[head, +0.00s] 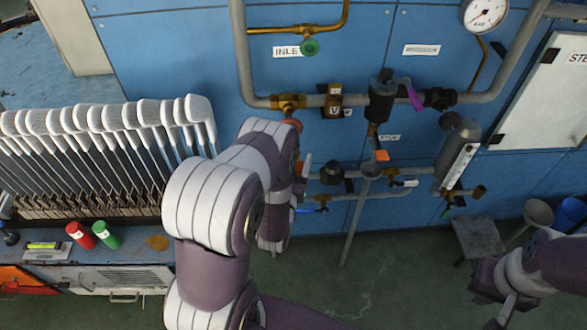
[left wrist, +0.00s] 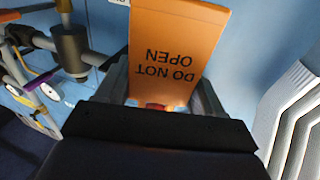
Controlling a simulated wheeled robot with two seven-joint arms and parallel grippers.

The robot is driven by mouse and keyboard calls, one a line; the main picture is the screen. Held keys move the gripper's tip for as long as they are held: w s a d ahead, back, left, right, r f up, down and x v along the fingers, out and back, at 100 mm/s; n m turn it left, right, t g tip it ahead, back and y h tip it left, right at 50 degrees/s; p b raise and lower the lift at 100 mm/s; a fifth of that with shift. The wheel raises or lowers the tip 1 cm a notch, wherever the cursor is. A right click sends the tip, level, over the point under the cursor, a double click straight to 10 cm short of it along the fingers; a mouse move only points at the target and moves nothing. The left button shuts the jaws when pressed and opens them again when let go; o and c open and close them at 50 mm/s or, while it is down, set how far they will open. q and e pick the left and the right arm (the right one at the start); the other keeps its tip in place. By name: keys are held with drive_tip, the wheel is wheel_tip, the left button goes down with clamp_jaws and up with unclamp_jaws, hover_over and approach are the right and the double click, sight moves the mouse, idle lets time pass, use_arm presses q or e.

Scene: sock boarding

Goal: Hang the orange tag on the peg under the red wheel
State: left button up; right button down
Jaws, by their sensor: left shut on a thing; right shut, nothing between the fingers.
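The orange tag (left wrist: 178,45), printed "DO NOT OPEN", is held between the fingers of my left gripper (left wrist: 165,95) in the left wrist view. Its lettering is upside down there, and a bit of red shows at its gripped end. In the head view, an orange sliver beside my left arm, likely the tag (head: 306,165), shows almost edge-on. A red rim, likely the red wheel (head: 294,123), shows just above my left forearm, mostly hidden. I cannot make out the peg under it. My right gripper (head: 507,308) is shut and empty at the lower right.
Pipes and valves (head: 380,100) cover the blue wall panel right of my left arm. A rack of white sock boards (head: 130,120) stands at left. Red (head: 80,235) and green (head: 106,235) cylinders are on the bench below it. Buckets (head: 538,213) stand at far right.

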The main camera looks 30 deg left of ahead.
use_arm(q)
drive_tip(key=shift+w+a+f+b, duration=0.25)
drive_tip(key=shift+w+a+b, duration=0.25)
drive_tip(key=shift+w, duration=0.3)
drive_tip(key=shift+w+a+f+b, duration=0.25)
drive_tip(key=shift+w+a+b, duration=0.2)
drive_tip(key=shift+w, duration=0.4)
drive_tip(key=shift+w+a+f+b, duration=0.25)
drive_tip(key=shift+w+a+b, duration=0.25)
drive_tip(key=shift+w, duration=0.3)
drive_tip(key=o, duration=1.1)
